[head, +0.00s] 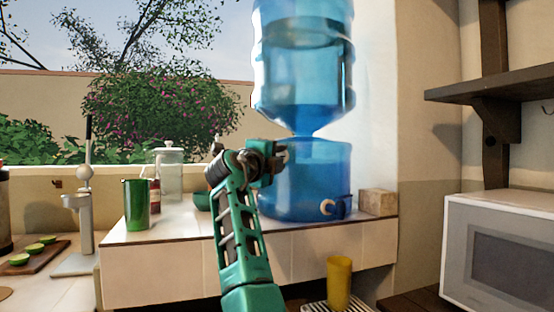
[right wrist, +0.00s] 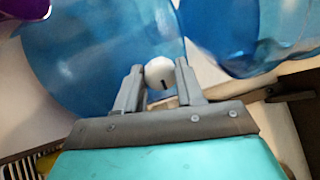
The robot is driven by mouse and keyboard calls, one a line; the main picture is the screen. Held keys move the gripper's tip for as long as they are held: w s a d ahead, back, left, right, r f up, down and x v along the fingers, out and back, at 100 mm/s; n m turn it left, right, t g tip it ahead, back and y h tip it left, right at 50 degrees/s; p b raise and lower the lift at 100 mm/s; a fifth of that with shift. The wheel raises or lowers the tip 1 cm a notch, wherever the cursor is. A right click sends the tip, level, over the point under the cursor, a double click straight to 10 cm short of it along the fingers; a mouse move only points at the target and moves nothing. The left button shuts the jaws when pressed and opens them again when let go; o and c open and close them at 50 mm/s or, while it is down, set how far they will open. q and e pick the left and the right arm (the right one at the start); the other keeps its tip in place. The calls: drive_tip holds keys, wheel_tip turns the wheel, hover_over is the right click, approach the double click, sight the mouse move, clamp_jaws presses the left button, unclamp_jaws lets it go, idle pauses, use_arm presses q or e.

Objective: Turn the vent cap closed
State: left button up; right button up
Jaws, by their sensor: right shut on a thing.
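The vent cap (right wrist: 160,73) is a small white round knob with a short dark mark. In the right wrist view it sits between the two grey fingers of my right gripper (head: 279,152), which is shut on it. The cap is at the blue lower tank (head: 308,180) of the water dispenser; in the head view my gripper hides it. The dark mark runs roughly up and down in the right wrist view. A large blue bottle (head: 302,75) stands upside down on the tank. My left gripper is not in view.
A tap (head: 330,207) sticks out of the tank's front. A green cup (head: 137,205), a glass jar (head: 169,172) and a wooden block (head: 378,202) share the ledge (head: 180,272). A yellow cup (head: 339,282) stands below. A microwave (head: 500,255) is at right, under a shelf (head: 495,84).

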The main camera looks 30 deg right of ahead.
drive_tip(key=shift+r, duration=0.1)
idle(0.3)
drive_tip(key=o, duration=1)
drive_tip(key=shift+o, duration=0.2)
drive_tip(key=v, duration=1.3)
